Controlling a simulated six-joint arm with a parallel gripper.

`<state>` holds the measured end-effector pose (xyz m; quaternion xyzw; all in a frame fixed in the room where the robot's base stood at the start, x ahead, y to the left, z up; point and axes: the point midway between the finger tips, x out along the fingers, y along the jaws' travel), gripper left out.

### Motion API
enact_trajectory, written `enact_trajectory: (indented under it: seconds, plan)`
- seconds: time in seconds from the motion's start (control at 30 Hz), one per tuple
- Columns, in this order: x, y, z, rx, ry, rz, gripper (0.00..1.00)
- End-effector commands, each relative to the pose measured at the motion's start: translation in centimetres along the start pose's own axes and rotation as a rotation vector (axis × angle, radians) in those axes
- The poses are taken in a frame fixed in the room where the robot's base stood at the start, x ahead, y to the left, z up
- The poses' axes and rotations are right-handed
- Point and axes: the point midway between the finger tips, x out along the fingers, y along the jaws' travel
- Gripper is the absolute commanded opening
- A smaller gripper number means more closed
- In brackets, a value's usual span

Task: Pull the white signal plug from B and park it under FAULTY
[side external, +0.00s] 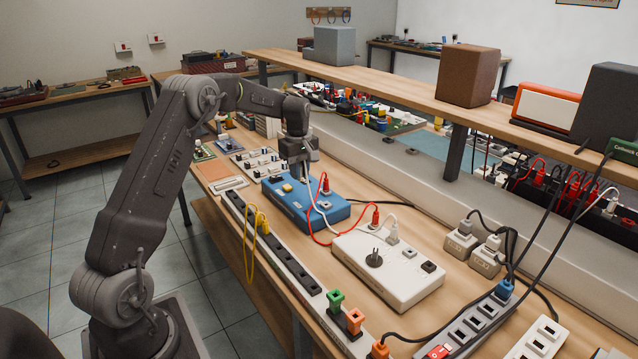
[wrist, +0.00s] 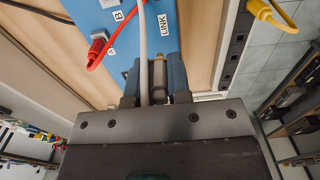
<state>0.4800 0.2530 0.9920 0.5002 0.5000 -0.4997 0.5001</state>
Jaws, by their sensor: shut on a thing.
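My gripper (side external: 303,172) is above the blue box (side external: 288,203), pointing down. In the wrist view its fingers (wrist: 157,85) are shut on the white signal plug, most of which the fingers hide. A white cable (wrist: 142,40) runs from between the fingers up across the blue box; in the side view a white cable (side external: 317,206) hangs beside the gripper. The blue box (wrist: 180,18) carries the labels B (wrist: 118,15) and LINK (wrist: 162,22). A red plug (wrist: 98,48) stands in it near B. I cannot make out a FAULTY label in either view.
A white box (side external: 390,270) with red and white plugs stands to the right. A long socket strip (side external: 285,262) with yellow, green and orange plugs runs along the bench's front edge. A red cable (side external: 322,235) loops close to my gripper. A shelf (side external: 400,92) runs behind.

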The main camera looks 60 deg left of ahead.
Motion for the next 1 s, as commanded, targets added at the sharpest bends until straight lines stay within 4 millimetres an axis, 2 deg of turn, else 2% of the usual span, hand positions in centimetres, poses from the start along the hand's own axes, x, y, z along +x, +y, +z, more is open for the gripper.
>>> enact_trajectory:
  seconds: [0.1, 0.23, 0.37, 0.47, 0.63, 0.8, 0.9, 1.0]
  plan:
    - [-1.3, -1.7, -1.3, -0.003, 0.001, 0.001, 0.00]
    - [-2.1, -2.7, -2.1, -0.001, 0.000, 0.000, 0.00]
    - [-2.2, -3.2, -1.2, 0.003, -0.001, -0.001, 0.00]
    - [-1.8, -3.4, 1.4, 0.007, -0.002, -0.002, 0.00]
    - [-0.3, -4.8, 8.4, 0.011, -0.002, -0.003, 0.00]
    - [1.3, -7.8, 15.1, 0.009, -0.001, -0.002, 0.00]
    - [2.2, -9.7, 18.1, 0.007, 0.000, -0.001, 0.00]
    - [2.8, -11.5, 20.3, 0.006, 0.000, -0.001, 0.00]
